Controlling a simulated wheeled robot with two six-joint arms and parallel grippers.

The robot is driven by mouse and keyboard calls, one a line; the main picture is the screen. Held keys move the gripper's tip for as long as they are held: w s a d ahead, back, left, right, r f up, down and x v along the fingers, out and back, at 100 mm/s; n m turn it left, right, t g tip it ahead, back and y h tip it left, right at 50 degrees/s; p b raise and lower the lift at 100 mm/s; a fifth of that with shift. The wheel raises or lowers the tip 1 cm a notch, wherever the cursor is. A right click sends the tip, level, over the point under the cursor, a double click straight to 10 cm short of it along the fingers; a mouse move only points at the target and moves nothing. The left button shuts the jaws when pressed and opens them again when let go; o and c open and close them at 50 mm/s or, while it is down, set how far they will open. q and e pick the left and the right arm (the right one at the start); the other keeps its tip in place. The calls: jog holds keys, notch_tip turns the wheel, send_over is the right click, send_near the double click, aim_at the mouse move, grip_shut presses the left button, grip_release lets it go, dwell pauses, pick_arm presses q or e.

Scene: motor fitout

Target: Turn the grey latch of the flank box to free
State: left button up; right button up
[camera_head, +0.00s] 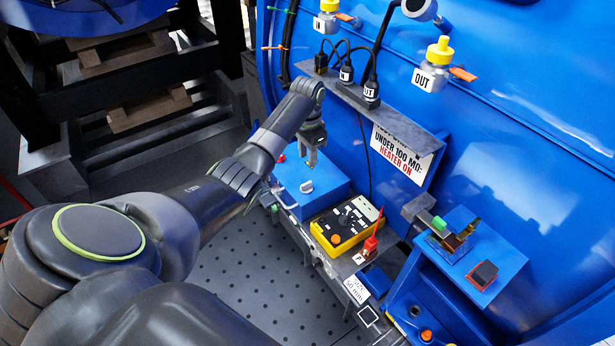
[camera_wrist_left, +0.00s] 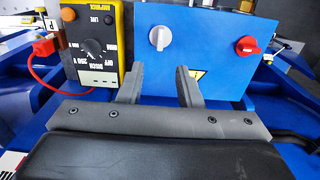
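The flank box is a blue box (camera_head: 316,182) left of the yellow meter in the head view; its blue face (camera_wrist_left: 205,75) fills the upper right of the left wrist view. Its grey latch (camera_head: 306,186) is a small round knob, also seen in the left wrist view (camera_wrist_left: 160,38). A red knob (camera_wrist_left: 246,46) sits to its right there. My left gripper (camera_head: 312,158) is above the box in the head view. In the left wrist view its two fingers (camera_wrist_left: 160,82) are apart with nothing between them, in line with the latch and short of it. My right gripper is not in view.
A yellow meter (camera_head: 345,226) with a dial and a red lead (camera_wrist_left: 50,82) stands beside the box. A shelf (camera_head: 350,95) with black plugs is above. A blue unit with a dark red button (camera_head: 484,274) is at right. The perforated floor (camera_head: 245,275) is clear.

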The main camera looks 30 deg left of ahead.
aim_at(307, 183)
pick_arm(q)
notch_tip(307, 183, down, 11)
jog(key=shift+r, duration=0.2)
dwell(0.4)
grip_shut()
